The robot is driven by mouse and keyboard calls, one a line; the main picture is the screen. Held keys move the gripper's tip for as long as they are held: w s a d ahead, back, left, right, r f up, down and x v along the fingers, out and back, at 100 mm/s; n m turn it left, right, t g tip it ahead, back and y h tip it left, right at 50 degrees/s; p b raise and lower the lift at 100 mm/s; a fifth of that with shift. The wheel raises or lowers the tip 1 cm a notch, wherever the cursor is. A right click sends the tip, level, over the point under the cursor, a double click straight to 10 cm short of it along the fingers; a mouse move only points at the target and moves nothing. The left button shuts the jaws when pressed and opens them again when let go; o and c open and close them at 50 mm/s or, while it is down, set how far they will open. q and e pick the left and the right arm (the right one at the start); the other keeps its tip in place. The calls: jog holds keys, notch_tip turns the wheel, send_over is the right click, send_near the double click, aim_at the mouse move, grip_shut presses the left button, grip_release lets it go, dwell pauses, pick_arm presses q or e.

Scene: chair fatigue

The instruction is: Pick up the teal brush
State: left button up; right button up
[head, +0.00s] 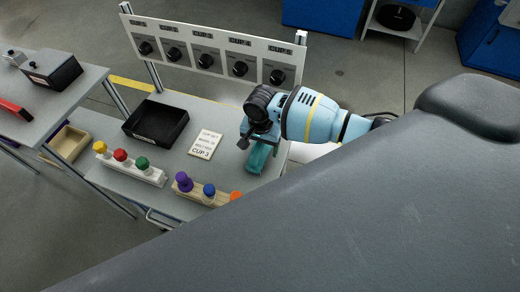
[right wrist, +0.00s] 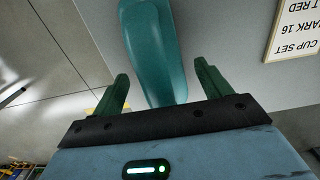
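The teal brush (head: 257,160) lies near the right end of the grey table (head: 225,165), directly below my right gripper (head: 262,137). In the right wrist view, the smooth teal body of the brush (right wrist: 150,45) extends between and past the two dark green fingers of my right gripper (right wrist: 162,85). The fingers stand apart with a visible gap on each side of the brush, so the gripper is open. Part of the brush is hidden under the gripper in the head view. My left gripper is not in view.
A sign card (head: 205,144) and a black tray (head: 156,124) lie left of the brush. Racks with colored knobs (head: 130,165) line the front edge. A panel of dials (head: 215,52) stands behind the table.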

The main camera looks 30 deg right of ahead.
jog(key=c, duration=1)
